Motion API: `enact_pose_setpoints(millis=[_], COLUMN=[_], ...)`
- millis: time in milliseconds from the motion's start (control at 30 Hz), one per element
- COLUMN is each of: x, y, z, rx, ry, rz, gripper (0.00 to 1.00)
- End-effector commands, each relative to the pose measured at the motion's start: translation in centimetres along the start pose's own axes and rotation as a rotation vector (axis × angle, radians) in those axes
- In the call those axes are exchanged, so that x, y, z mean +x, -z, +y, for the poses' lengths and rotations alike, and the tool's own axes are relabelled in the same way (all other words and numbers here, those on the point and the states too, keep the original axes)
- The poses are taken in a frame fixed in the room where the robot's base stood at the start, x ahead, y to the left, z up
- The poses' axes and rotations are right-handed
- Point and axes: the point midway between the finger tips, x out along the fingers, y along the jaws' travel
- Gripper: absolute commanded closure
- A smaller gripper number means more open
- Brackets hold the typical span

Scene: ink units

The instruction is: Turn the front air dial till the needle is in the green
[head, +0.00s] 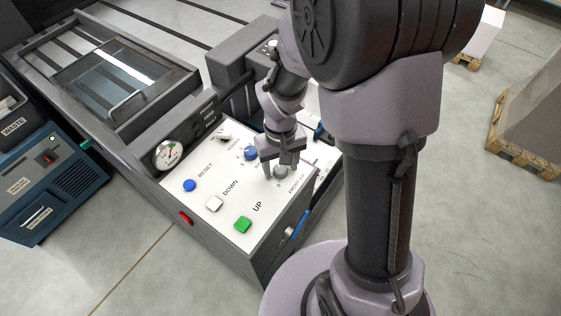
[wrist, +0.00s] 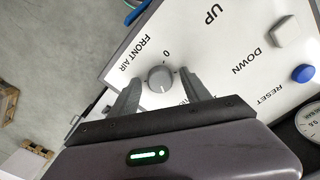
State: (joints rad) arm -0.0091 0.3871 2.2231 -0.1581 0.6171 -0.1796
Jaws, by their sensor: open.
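The front air dial is a grey round knob (wrist: 160,79) on the white control panel (wrist: 225,70), with a 0 mark and the words FRONT AIR by it. In the head view the knob (head: 281,172) is partly hidden by my gripper (head: 277,172). In the wrist view my gripper (wrist: 158,88) is open, with one finger on each side of the knob and a gap showing around it. The round gauge (head: 168,155) has a needle and coloured marks on its white face; I cannot tell where the needle points. Only its edge (wrist: 311,122) shows in the wrist view.
The panel also has a blue knob (head: 250,153), a blue RESET button (head: 189,185), a white DOWN button (head: 214,203) and a green UP button (head: 242,224). A red button (head: 186,218) is on the front side. A blue WASTE unit (head: 50,180) stands left.

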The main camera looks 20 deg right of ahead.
Motion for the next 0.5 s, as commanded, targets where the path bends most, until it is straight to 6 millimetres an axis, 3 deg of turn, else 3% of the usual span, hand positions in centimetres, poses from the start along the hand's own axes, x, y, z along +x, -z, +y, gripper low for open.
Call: enact_pose_setpoints(millis=[167, 500], x=[-2.4, -13.2], y=[0.1, 0.1], z=[0.0, 0.0], rx=[0.0, 0.001], ry=[0.0, 0.0], rz=[0.004, 0.004], gripper=[0.45, 0.45])
